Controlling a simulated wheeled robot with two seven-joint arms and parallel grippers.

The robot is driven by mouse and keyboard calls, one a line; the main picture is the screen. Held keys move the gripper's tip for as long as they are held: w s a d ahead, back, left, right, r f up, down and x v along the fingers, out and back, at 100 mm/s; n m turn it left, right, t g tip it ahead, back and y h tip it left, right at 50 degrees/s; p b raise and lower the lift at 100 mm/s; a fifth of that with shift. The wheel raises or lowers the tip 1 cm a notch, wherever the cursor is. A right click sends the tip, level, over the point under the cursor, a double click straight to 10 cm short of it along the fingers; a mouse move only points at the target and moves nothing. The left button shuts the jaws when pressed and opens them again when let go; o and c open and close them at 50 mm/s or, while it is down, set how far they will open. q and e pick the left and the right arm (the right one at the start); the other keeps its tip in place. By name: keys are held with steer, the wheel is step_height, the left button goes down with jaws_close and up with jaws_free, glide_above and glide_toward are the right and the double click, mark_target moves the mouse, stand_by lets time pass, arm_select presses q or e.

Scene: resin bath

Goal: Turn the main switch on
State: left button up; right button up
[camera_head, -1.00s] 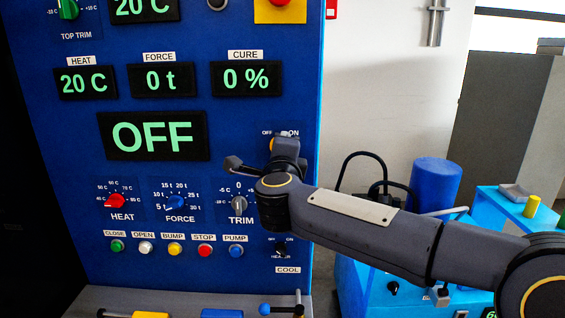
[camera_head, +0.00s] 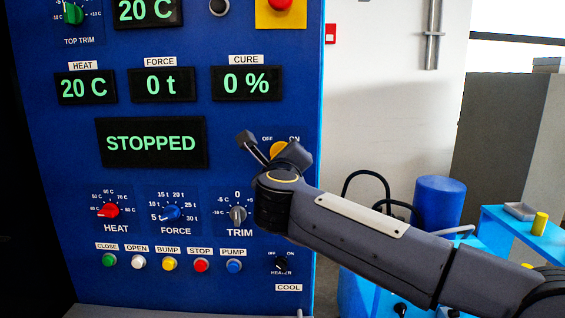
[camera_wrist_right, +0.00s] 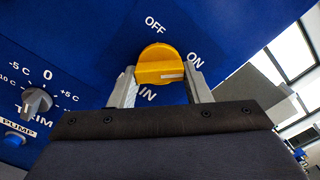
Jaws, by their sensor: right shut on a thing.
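The main switch is a yellow rotary knob (camera_head: 279,149) on the blue control panel (camera_head: 60,230), under OFF and ON labels. It also shows in the right wrist view as a yellow knob (camera_wrist_right: 160,64), with a white mark on its lower right side. My right gripper (camera_wrist_right: 161,80) is shut on the knob, one finger on each side. In the head view the gripper is tilted and its wrist hides the lower part of the knob. The large display (camera_head: 152,143) reads STOPPED in green. My left gripper is not in view.
HEAT (camera_head: 108,210), FORCE (camera_head: 171,212) and TRIM (camera_head: 238,214) dials sit left of my arm, above a row of coloured buttons. The heater switch (camera_head: 281,264) is below my wrist. A blue cylinder (camera_head: 438,203) and a blue bench stand behind my arm at right.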

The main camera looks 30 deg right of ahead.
steer(key=shift+f, duration=0.1)
stand_by(0.3)
steer(key=o, duration=1)
steer(key=v, duration=0.8)
steer(key=shift+w+b, duration=0.1)
steer(key=shift+b, duration=0.3)
